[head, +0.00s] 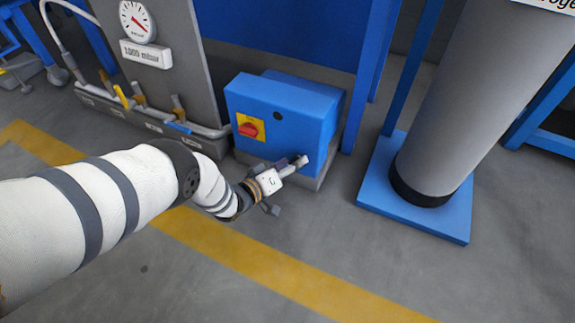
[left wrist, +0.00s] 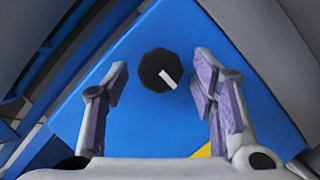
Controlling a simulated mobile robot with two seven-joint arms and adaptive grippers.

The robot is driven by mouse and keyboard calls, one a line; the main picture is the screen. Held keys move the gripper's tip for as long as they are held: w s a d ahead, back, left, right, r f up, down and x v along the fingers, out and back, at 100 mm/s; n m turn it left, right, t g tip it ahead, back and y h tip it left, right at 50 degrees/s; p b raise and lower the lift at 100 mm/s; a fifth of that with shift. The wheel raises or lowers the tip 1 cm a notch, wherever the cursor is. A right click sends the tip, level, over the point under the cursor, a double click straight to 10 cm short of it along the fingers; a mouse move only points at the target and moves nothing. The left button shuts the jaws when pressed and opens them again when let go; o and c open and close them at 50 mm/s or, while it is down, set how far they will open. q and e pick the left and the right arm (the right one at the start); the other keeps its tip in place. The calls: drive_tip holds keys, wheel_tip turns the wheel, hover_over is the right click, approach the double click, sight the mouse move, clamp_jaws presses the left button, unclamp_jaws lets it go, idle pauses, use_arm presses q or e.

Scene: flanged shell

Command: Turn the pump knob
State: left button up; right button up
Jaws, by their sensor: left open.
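A black round knob with a white pointer mark (left wrist: 157,71) is on a face of the blue box (left wrist: 145,128). In the head view a small dark round spot (head: 278,116) on the blue box (head: 312,108) looks like this knob. A red switch on a yellow plate (head: 248,129) is to its left. My left gripper (head: 298,165) is in front of the box's lower right part in the head view. In the left wrist view its fingers (left wrist: 160,90) are open, one on each side of the knob in the picture, with no contact visible. My right gripper is not in view.
A grey panel with a gauge (head: 137,20) and a pipe with yellow-handled valves (head: 137,98) stand left of the box. A grey cylinder (head: 455,100) on a blue base (head: 425,215) stands to the right. The floor in front, with a yellow line (head: 290,283), is clear.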

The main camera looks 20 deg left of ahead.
use_arm(q)
drive_tip(key=v, duration=1.2)
